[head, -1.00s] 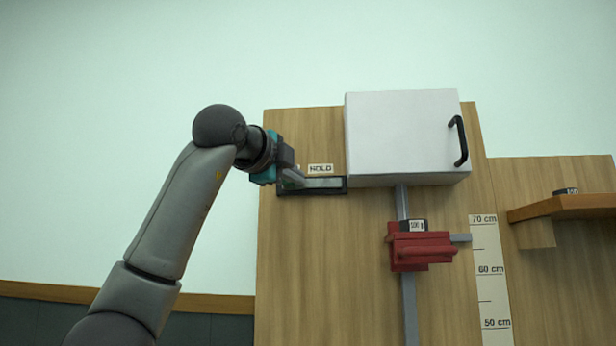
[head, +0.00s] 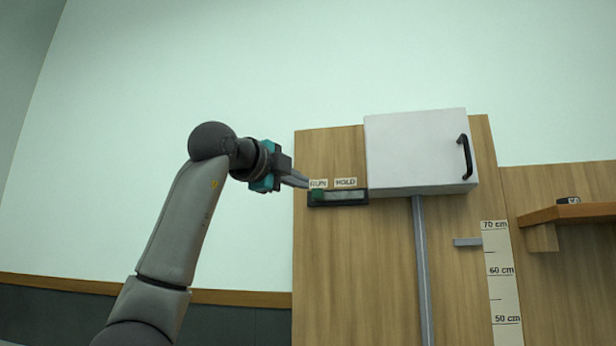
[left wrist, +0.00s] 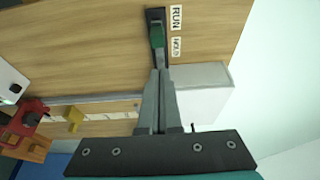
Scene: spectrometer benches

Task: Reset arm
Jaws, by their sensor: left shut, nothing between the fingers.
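A dark slot switch (head: 350,197) is on the wooden panel, with labels RUN (head: 318,184) and HOLD (head: 346,182) above it. Its green knob (head: 318,195) is at the RUN end; it also shows in the left wrist view (left wrist: 157,36). My left gripper (head: 306,184) is shut and empty, its fingertips close to the knob at the slot's left end. In the left wrist view its fingers (left wrist: 160,72) point at the knob; whether they touch it I cannot tell. A red carriage (left wrist: 28,115) shows at the left of the left wrist view. My right gripper is not in view.
A white box (head: 418,150) with a black handle (head: 465,157) juts out right of the switch. A grey rail (head: 422,270) runs down below it, beside a small stop (head: 467,242) and a centimetre scale (head: 503,285). A wooden shelf (head: 575,213) is at the right.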

